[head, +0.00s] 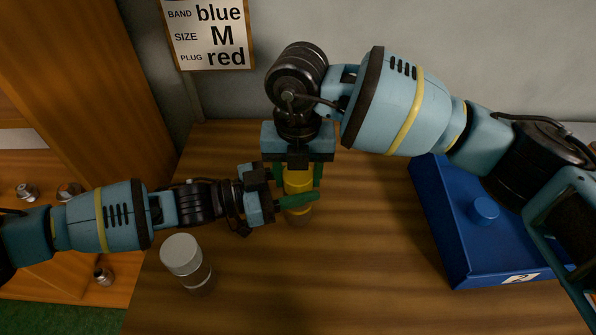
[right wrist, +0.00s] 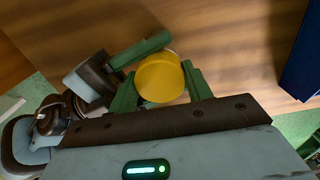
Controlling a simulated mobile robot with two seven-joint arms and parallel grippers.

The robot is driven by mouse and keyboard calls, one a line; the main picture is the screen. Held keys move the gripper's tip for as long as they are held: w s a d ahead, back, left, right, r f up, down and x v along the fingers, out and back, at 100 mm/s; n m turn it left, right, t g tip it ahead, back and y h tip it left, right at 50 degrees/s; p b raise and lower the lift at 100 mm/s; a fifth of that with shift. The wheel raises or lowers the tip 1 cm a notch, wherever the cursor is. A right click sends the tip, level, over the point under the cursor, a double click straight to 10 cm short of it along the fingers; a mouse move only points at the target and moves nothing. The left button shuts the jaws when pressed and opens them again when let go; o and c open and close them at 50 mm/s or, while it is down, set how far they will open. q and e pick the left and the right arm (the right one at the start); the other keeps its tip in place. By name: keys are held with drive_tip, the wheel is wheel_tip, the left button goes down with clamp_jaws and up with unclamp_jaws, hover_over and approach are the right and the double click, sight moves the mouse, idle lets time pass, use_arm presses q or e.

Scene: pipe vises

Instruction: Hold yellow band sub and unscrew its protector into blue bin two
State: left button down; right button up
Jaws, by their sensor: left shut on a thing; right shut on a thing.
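The yellow band sub (head: 298,214) stands upright on the wooden table, mostly hidden by my grippers. Its yellow protector (head: 298,182) is on top and shows as a round yellow cap in the right wrist view (right wrist: 160,78). My right gripper (head: 298,174) comes from above, shut with its green fingers on either side of the protector. My left gripper (head: 284,198) comes from the left and is shut on the sub just below. Whether the protector is loose from the sub cannot be told. Blue bin two (head: 464,255), labelled 2, is at the right, with a round blue piece (head: 484,210) in it.
A metal cylinder with a pale cap (head: 182,254) stands at the table's left front, just below my left arm. A wall sign (head: 210,34) reads band blue, size M, plug red. Small metal parts (head: 103,276) lie on the shelf at left. The table's front middle is clear.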

drive_tip(key=n, duration=0.6)
drive_tip(key=shift+n, duration=0.4)
drive_tip(key=o, duration=1.1)
drive_tip(key=shift+r, duration=0.15)
drive_tip(key=shift+r, duration=2.15)
drive_tip(key=shift+c, duration=0.5)
